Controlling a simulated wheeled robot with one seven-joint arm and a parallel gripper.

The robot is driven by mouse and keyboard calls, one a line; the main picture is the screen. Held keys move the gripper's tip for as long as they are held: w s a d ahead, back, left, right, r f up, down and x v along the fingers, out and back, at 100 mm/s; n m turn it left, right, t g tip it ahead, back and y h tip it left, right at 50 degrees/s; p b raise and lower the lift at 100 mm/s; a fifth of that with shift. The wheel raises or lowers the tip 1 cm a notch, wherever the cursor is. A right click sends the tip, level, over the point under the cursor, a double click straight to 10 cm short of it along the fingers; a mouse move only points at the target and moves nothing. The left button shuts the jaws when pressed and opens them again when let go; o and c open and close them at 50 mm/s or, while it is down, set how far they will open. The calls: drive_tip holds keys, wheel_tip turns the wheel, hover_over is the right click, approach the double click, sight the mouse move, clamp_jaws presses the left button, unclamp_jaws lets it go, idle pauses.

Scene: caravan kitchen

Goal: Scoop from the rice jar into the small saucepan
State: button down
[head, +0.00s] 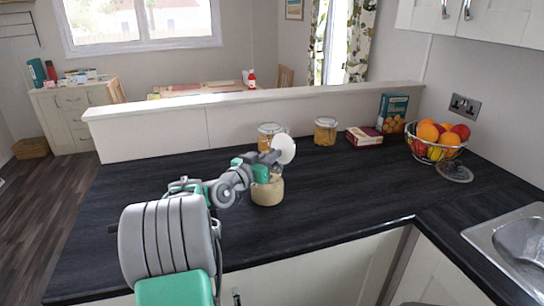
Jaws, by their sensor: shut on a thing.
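A squat beige jar (267,191), which looks like the rice jar, stands on the dark worktop near the middle of the head view. My gripper (264,172) is at the top of this jar, pointing down. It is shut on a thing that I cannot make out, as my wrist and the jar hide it. A round white disc (284,149) shows just above my gripper; I cannot tell what it is. I see no small saucepan; my arm covers part of the worktop on the left.
Two glass jars, one behind my gripper (267,131) and one farther right (325,131), stand by the low wall. A red box (364,136), a green box (392,113) and a fruit basket (436,151) are at the right. The worktop (350,190) right of the beige jar is clear. A sink (510,248) is front right.

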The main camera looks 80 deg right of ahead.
wheel_tip(320, 180, up, 10)
drive_tip(key=p, duration=0.3)
drive_tip(key=shift+f, duration=0.2)
idle(0.4)
